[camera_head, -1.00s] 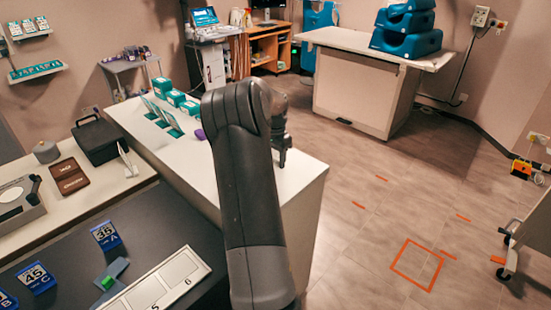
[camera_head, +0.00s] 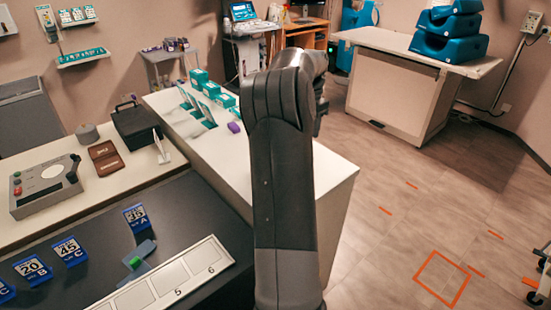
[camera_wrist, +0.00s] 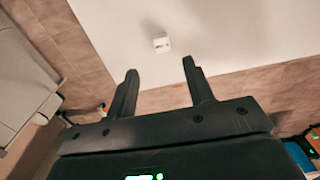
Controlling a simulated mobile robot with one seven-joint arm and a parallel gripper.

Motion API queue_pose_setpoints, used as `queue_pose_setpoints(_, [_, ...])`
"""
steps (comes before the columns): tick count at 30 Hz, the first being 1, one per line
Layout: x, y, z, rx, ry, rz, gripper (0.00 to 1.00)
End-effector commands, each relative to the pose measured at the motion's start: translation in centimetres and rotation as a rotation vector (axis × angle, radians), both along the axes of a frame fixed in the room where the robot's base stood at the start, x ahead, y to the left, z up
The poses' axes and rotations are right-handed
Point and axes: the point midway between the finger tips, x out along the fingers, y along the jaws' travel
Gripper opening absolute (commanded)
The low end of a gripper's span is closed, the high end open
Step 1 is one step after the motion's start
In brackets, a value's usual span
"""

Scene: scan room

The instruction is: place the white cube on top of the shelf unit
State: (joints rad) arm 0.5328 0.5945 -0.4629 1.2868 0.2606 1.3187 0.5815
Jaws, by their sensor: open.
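In the wrist view a small white cube (camera_wrist: 161,44) sits on a white surface (camera_wrist: 225,30), just beyond and between my fingertips. My gripper (camera_wrist: 160,66) is open, with nothing between its fingers. In the head view the cube is not visible; my arm covers part of the white counter (camera_head: 335,178). My gripper shows only as a dark part beside the arm in that view. A grey shelf unit (camera_head: 168,56) with small items on its top stands against the back wall; I cannot tell for sure that it is the task's shelf unit.
Teal boxes (camera_head: 198,79) and a purple item (camera_head: 234,127) stand on the white counter. Blue numbered signs (camera_head: 70,251) and a white numbered strip (camera_head: 172,280) lie on the dark counter. A table with blue cushions (camera_head: 442,35) is at the back right. Floor on the right is open.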

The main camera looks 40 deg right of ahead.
Motion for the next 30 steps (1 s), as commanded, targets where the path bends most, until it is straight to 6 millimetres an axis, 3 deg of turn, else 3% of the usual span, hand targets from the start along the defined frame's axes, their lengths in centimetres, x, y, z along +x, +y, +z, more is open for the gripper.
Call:
queue_pose_setpoints(5, [0.1, 0.8, 0.7, -0.001, -0.01, 0.018, 0.48])
queue_pose_setpoints(8, [0.3, 3.1, 2.0, 0.0, -0.035, 0.072, 0.48])
queue_pose_setpoints(14, [0.3, 11.2, 6.0, -0.01, -0.117, 0.27, 0.48])
queue_pose_setpoints(19, [-0.9, 18.8, 8.6, -0.032, -0.182, 0.466, 0.48])
queue_pose_setpoints(26, [-4.3, 28.6, 10.6, -0.08, -0.255, 0.744, 0.48])
queue_pose_setpoints(30, [-7.2, 34.1, 10.9, -0.125, -0.295, 0.918, 0.48])
